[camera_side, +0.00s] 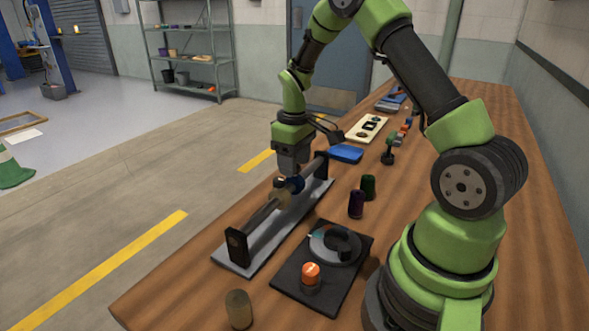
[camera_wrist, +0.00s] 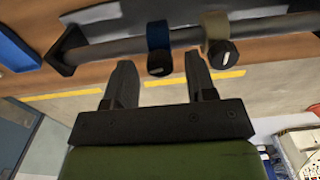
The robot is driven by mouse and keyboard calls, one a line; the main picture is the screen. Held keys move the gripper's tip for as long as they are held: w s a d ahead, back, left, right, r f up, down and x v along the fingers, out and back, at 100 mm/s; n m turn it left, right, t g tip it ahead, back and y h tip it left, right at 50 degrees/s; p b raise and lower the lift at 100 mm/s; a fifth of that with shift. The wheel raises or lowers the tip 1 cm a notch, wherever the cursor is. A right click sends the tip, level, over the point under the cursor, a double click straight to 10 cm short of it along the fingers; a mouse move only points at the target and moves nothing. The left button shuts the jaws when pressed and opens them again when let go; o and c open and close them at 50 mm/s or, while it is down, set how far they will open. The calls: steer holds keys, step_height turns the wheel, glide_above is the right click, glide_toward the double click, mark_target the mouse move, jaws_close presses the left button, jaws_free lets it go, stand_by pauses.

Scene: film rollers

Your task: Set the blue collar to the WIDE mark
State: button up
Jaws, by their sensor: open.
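The blue collar (camera_side: 296,184) sits on a horizontal bar held between two dark end posts on a grey base. In the wrist view the blue collar (camera_wrist: 158,38) has a dark knob with a white line. A tan collar (camera_wrist: 216,40) sits beside it on the bar, to the right, apart from it. My gripper (camera_wrist: 159,64) is open and empty; its fingers point at the bar, with the blue collar lined up between them. In the side view my gripper (camera_side: 291,170) is at the bar, partly covering the collars. I cannot make out a WIDE mark.
A dark plate with a round dial (camera_side: 335,245) and an orange-topped knob (camera_side: 311,272) lies right of the bar. Purple (camera_side: 356,204) and green (camera_side: 369,186) cylinders stand behind it. A blue tray (camera_side: 345,153) lies beyond the bar's far end. A brownish cylinder (camera_side: 238,308) stands at the front.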

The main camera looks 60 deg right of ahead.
mark_target(315, 161)
steer(key=shift+f, duration=1.2)
jaws_close()
steer(key=d, duration=1)
jaws_free()
steer(key=shift+a, duration=0.1)
